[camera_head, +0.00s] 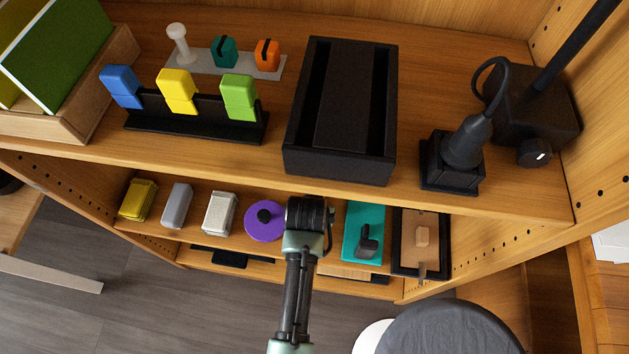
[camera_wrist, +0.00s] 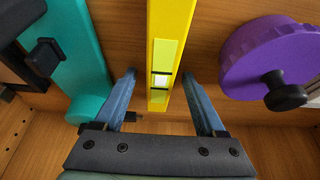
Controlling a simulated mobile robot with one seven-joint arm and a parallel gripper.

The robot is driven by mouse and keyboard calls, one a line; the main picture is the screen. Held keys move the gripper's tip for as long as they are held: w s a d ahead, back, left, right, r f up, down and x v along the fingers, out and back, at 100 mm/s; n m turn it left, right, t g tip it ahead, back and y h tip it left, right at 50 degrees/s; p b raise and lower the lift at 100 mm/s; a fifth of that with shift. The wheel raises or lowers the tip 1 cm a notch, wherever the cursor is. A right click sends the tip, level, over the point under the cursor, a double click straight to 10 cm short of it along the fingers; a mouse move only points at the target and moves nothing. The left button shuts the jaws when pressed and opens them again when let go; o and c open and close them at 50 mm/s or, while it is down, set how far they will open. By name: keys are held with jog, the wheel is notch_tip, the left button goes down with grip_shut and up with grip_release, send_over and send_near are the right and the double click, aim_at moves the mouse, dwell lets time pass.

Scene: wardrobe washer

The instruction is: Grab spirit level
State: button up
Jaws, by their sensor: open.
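The yellow spirit level (camera_wrist: 170,35) stands out from the wooden wall in the wrist view, with a pale green vial window and black lines near its lower end. My gripper (camera_wrist: 158,78) is open, with one blue finger on each side of the level's lower end. Gaps show between the fingers and the level, and nothing is held. In the head view my arm's end (camera_head: 308,212) is at the lower shelf and hides the level and the fingertips.
A purple disc with a black knob (camera_wrist: 275,60) is close on the right, and a teal block (camera_wrist: 75,55) with black fittings on the left. In the head view the upper shelf board (camera_head: 220,160), carrying a black box (camera_head: 342,110), lies just beyond my arm's end.

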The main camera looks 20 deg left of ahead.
grip_shut()
dwell(0.3)
jog(key=shift+r, duration=0.1)
